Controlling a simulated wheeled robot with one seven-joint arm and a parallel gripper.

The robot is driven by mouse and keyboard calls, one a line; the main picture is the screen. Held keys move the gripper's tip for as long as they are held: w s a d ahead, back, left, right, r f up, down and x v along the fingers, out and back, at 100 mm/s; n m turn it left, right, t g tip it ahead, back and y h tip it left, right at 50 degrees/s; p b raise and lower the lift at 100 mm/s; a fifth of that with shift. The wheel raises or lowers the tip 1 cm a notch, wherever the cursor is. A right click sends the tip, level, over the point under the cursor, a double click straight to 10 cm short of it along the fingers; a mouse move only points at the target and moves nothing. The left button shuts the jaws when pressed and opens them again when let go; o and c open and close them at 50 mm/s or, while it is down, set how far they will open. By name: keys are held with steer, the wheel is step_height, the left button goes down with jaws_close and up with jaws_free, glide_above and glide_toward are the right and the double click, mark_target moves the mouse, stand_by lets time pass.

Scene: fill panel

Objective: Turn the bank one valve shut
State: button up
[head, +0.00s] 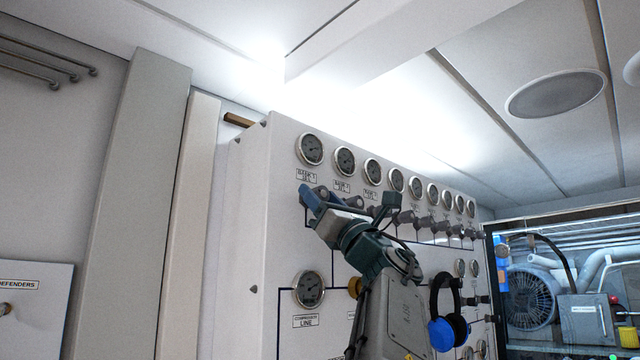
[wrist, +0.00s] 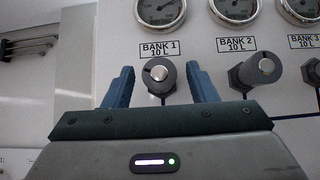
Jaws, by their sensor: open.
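The bank one valve (wrist: 159,74) is a dark grey knob with a pale round centre, under the label "BANK 1 10 L" (wrist: 160,49) in the wrist view. My gripper (wrist: 160,85) is open, with one blue finger to the left of the knob and one to the right. Gaps show between the fingers and the knob; I cannot tell how far forward the fingertips reach. In the head view my gripper (head: 345,203) is at the panel's left end, and it and the arm hide most of the bank one valve.
The white fill panel (head: 262,230) carries a row of gauges (head: 372,171) above the valves. The bank two valve (wrist: 257,70) is just right of my gripper. Blue and black ear defenders (head: 447,325) are right of my arm. A glass-fronted compressor enclosure (head: 565,290) is at far right.

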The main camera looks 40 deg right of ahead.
steer(key=shift+w+r, duration=0.35)
steer(key=shift+r, duration=0.05)
steer(key=c, duration=1)
steer(key=shift+o, duration=0.2)
steer(key=shift+m+h, duration=0.4)
steer(key=shift+m, duration=0.2)
